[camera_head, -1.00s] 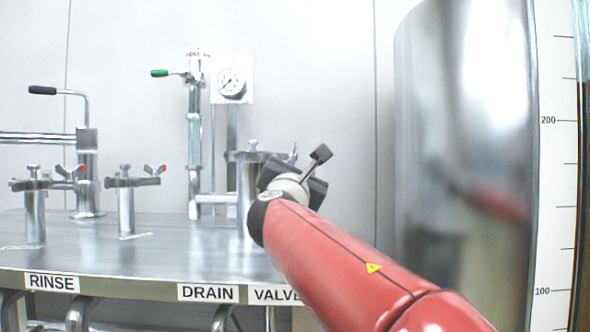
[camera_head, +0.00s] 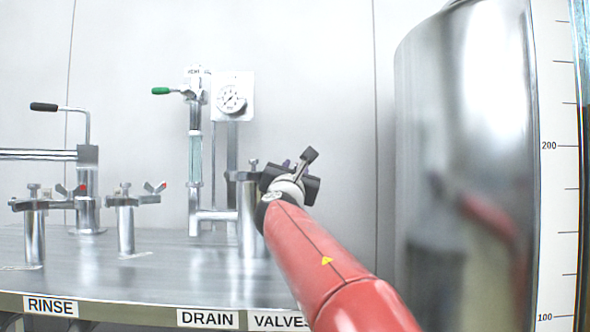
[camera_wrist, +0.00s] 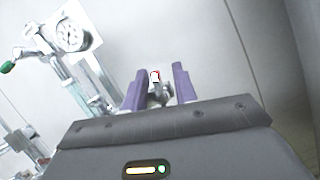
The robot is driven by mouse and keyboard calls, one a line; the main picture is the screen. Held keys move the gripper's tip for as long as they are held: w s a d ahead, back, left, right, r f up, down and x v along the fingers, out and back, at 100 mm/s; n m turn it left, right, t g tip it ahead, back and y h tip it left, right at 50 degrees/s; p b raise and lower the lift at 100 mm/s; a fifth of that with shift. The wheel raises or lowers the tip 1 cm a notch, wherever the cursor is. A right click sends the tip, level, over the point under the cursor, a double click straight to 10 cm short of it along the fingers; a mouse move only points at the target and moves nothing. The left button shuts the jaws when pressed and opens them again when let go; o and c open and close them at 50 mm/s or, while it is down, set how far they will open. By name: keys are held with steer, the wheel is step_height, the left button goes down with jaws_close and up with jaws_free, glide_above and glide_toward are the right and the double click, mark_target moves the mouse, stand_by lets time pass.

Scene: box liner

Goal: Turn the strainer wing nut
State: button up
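In the head view a steel upright housing (camera_head: 247,212), likely the strainer, stands at the right of the bench, its top partly hidden by my gripper (camera_head: 284,167). The fingers are apart, with gaps on both sides of the nut. I cannot tell how deep the nut lies between them. In the head view this nut is hidden behind my gripper.
Two smaller posts with red-tipped wing nuts, one left (camera_head: 34,228) and one right (camera_head: 126,222), stand on the bench (camera_head: 180,275). A green-handled valve (camera_head: 162,91) and a gauge (camera_head: 231,99) are behind. A large steel tank (camera_head: 460,150) stands at right.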

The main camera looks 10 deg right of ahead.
jaws_close()
steer(key=shift+f+m, duration=0.1)
steer(key=shift+m, duration=0.3)
steer(key=m+g+h, duration=0.1)
steer(key=m, duration=0.2)
steer(key=shift+d+f+h, duration=0.1)
steer(key=shift+f+h, duration=0.05)
steer(key=shift+h, duration=0.25)
steer(key=shift+d+f+m+g+h+p, duration=0.2)
steer(key=shift+m+g+p, duration=0.5)
steer(key=shift+m, duration=1.45)
steer(key=shift+a+f+m+g+h+p, duration=0.2)
steer(key=shift+m+g+p, duration=0.5)
steer(key=shift+m, duration=1.5)
steer(key=shift+d+f+m+g+h+p, duration=0.3)
steer(key=shift+m+g, duration=0.7)
steer(key=shift+m, duration=1.15)
steer(key=shift+r, duration=0.15)
